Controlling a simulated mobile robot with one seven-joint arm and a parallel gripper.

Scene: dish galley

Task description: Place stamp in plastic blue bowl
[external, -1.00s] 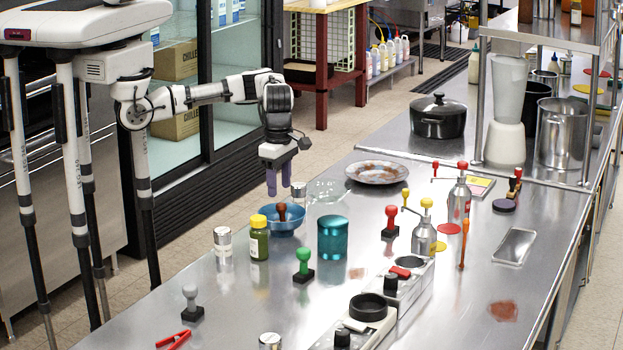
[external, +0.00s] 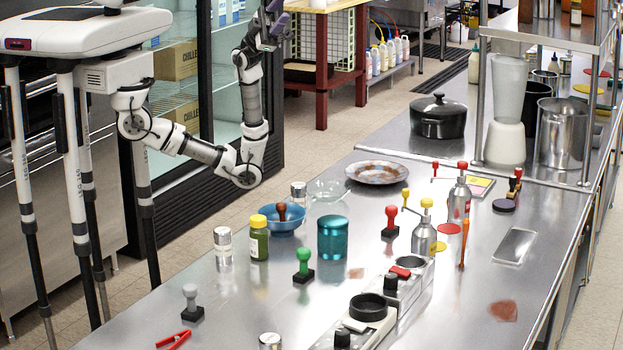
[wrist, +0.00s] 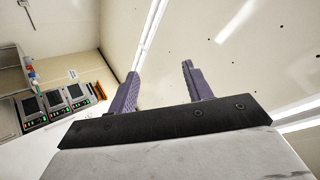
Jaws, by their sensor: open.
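The blue bowl (external: 270,224) stands near the counter's left edge. A stamp with a brown handle (external: 282,211) stands inside it, only its upper part showing above the rim; its base is hidden. My gripper (external: 275,10) is raised high above and behind the bowl, at the top of the external view, well apart from bowl and stamp. In the wrist view its two purple fingers (wrist: 158,80) are spread with nothing between them. That view faces the ceiling and wall, so bowl and stamp do not show there.
Beside the bowl are a yellow-capped jar (external: 259,240), a clear glass bowl (external: 327,191) and a teal canister (external: 332,238). Green (external: 304,266), red (external: 391,222) and grey (external: 191,302) stamps stand on the counter. A plate (external: 377,173) lies behind.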

